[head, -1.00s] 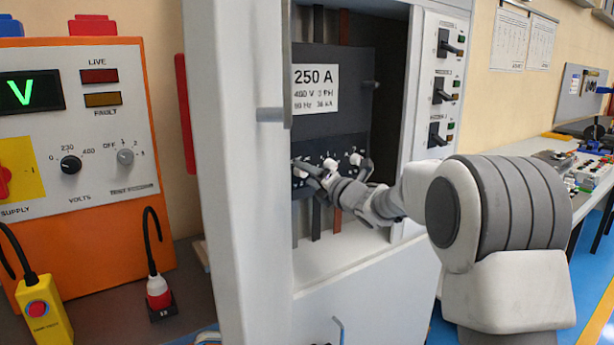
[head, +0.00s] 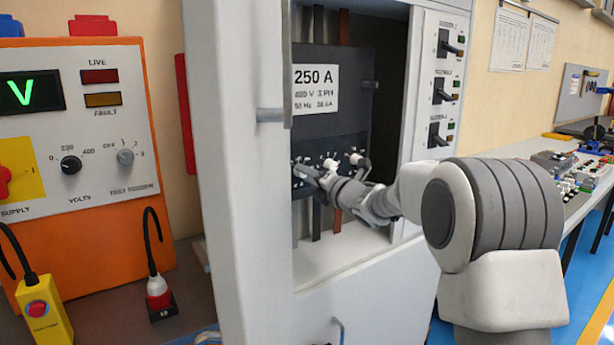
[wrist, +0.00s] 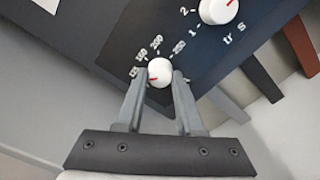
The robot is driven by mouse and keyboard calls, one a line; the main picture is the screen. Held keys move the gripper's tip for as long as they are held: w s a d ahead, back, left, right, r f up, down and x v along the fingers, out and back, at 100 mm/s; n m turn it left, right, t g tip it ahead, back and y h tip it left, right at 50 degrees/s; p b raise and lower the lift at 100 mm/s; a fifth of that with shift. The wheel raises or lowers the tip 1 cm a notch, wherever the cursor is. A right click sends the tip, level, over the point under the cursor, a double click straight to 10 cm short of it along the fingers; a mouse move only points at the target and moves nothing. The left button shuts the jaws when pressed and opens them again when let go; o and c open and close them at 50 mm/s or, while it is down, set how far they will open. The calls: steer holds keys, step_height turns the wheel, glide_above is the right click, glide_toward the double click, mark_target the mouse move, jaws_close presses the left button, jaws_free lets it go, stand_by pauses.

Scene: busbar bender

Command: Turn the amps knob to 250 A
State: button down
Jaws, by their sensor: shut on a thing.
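The amps knob (wrist: 160,72) is a small white round knob with a red pointer line on a dark panel. Scale figures from about 125 to 250 curve around it. The red line points to the lower left in the wrist view, near the low end of the scale and away from the 250 mark. My gripper (wrist: 160,77) has one finger on each side of the knob and is shut on it. In the head view my gripper (head: 312,175) reaches into the cabinet at the breaker's lower panel, and it hides the amps knob there.
A second white knob (wrist: 219,9) labelled tr s sits close by. The breaker (head: 345,120) carries a 250 A label. The cabinet's open door (head: 235,180) stands left of my arm, and a switch column (head: 438,95) is on the right. An orange supply unit (head: 100,225) stands farther left.

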steer(key=shift+m, duration=0.4)
steer(key=m+p, duration=1.2)
steer(key=m, duration=1.4)
steer(key=shift+d+r+p, duration=0.1)
steer(key=shift+p, duration=0.2)
steer(key=c, duration=0.5)
jaws_free()
